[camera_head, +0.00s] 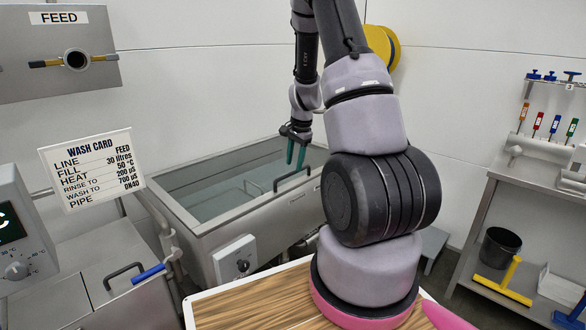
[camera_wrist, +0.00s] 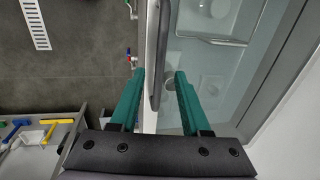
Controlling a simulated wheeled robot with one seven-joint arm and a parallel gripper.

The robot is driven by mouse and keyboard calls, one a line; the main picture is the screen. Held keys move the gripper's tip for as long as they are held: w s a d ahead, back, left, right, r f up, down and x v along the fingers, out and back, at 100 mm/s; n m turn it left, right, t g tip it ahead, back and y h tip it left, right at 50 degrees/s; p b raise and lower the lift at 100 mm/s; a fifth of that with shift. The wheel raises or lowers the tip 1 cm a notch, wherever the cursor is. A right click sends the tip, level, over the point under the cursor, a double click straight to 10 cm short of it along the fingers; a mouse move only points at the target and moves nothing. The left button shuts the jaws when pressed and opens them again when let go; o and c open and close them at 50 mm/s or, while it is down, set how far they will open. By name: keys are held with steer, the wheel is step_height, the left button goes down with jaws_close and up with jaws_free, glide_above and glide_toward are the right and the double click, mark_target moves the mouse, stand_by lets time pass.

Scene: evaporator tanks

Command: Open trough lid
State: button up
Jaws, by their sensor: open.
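The trough (camera_head: 255,232) is a steel tank left of my arm in the head view. Its clear lid (camera_head: 205,195) lies flat across the top and looks shut. A dark bar handle (camera_head: 293,178) stands at the lid's front edge. My gripper (camera_head: 295,165), with green fingers, is open and points down just above the handle. In the wrist view, the handle (camera_wrist: 157,60) runs lengthwise between the open fingertips of my gripper (camera_wrist: 159,74). The fingers appear apart from it, and nothing is held. The clear lid (camera_wrist: 205,65) fills the right of that view.
A wash card (camera_head: 95,172) stands left of the trough. A control box (camera_head: 235,262) is on the trough's front. A cabinet (camera_head: 125,300) with another handle stands at lower left. A steel bench (camera_head: 530,190) with tools and a black bucket (camera_head: 500,247) is at right.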

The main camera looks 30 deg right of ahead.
steer(key=shift+w+f, duration=0.15)
steer(key=shift+f, duration=0.55)
steer(key=shift+w+f, duration=0.1)
steer(key=shift+f, duration=0.6)
jaws_close()
stand_by(0.4)
